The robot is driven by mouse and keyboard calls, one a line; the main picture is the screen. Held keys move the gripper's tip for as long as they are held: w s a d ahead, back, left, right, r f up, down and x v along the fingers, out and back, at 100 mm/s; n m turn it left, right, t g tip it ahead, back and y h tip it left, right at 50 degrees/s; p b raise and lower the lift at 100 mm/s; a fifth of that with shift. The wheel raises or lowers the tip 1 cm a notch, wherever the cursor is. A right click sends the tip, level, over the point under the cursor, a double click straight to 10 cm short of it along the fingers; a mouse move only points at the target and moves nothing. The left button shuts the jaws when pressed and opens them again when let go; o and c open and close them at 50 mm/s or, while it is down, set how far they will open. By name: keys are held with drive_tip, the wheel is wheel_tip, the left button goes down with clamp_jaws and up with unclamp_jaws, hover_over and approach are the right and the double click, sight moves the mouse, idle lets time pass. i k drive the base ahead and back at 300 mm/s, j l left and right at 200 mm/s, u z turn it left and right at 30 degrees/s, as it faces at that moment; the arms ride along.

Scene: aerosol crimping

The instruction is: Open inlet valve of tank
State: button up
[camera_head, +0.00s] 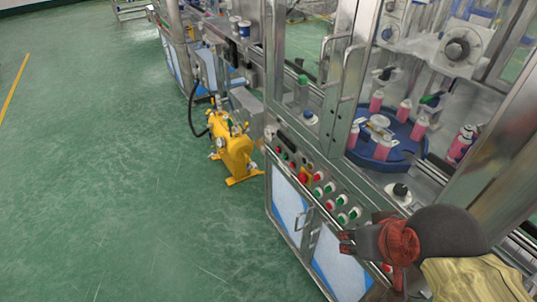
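A yellow tank (238,153) stands on the green floor in the middle of the view, beside the machine. Small valves and fittings sit on its top and left side, and a black hose (192,108) runs up from it. The fittings are too small to tell which is the inlet valve or how its handle is turned. My gripper (346,242) is at the lower right, in front of the machine's cabinet doors, pointing left. It is well apart from the tank. I see nothing held in it, but its finger gap is not clear.
The crimping machine fills the right side, with a button panel (316,186), metal door handles and pink cans (383,147) on a blue turntable (362,157). The machine's front lies between my gripper and the tank. Open green floor (110,170) lies left.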

sight(248, 167)
drive_tip(key=i+j+z, duration=0.3)
drive_tip(key=j, duration=0.3)
drive_tip(key=i+j+z, duration=0.15)
drive_tip(key=j, duration=0.2)
drive_tip(key=i+j+z, duration=0.15)
drive_tip(key=j, duration=0.2)
drive_tip(key=i+j+z, duration=0.15)
drive_tip(key=j, duration=0.2)
drive_tip(key=i+j, duration=0.1)
drive_tip(key=j, duration=0.3)
drive_tip(key=i+j, duration=0.1)
drive_tip(key=j, duration=0.3)
drive_tip(key=i+j, duration=0.15)
drive_tip(key=j, duration=0.25)
drive_tip(key=i+j, duration=0.1)
drive_tip(key=j, duration=0.3)
drive_tip(key=i+j, duration=0.1)
drive_tip(key=j, duration=0.25)
drive_tip(key=z, duration=0.05)
